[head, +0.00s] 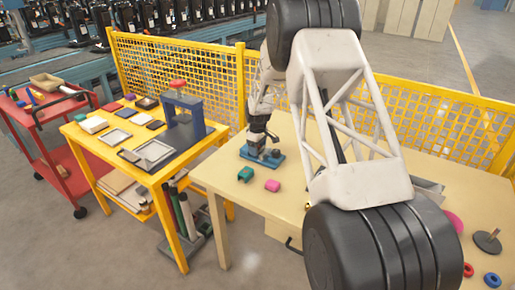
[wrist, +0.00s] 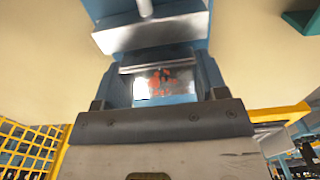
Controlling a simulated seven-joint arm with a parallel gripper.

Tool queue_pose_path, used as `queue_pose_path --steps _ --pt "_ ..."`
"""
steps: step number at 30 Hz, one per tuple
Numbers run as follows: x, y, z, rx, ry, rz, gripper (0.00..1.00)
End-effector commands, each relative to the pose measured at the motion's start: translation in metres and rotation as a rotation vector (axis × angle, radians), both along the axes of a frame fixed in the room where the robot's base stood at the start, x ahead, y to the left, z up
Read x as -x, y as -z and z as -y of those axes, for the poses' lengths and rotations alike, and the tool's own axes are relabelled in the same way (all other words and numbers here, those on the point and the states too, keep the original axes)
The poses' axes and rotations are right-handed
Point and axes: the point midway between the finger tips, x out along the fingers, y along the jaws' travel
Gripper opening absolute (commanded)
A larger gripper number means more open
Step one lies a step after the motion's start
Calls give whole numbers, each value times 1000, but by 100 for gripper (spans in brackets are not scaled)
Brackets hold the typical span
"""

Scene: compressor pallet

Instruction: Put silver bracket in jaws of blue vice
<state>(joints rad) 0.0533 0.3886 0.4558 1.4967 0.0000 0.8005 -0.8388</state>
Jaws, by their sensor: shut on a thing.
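In the wrist view the blue vice (wrist: 112,9) fills the top centre, with a broad grey metal jaw. My gripper (head: 261,141) points down at the vice from above. In the wrist view it is shut on a shiny piece, which appears to be the silver bracket (wrist: 165,80), close against the vice. The bracket is not distinct in the head view. I cannot tell whether it is seated between the jaws.
A green block (head: 245,174) and a pink block (head: 272,186) lie in front of the vice. A yellow table (head: 160,180) with trays and a blue press (head: 183,115) stands to the left. Yellow mesh fencing (head: 440,120) runs behind. My arm hides much of the tan table.

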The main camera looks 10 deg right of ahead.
Motion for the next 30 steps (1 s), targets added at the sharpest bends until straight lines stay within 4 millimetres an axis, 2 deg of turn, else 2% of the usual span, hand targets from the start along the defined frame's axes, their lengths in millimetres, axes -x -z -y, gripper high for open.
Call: queue_pose_path --steps 5,6,10,22,30 --pt "0 3 0 0 0 0 36" --pt "0 3 0 0 0 0 72" --pt "0 3 0 0 0 0 91" --pt "0 0 0 0 0 0 91" --pt "0 -22 0 0 0 1 91"
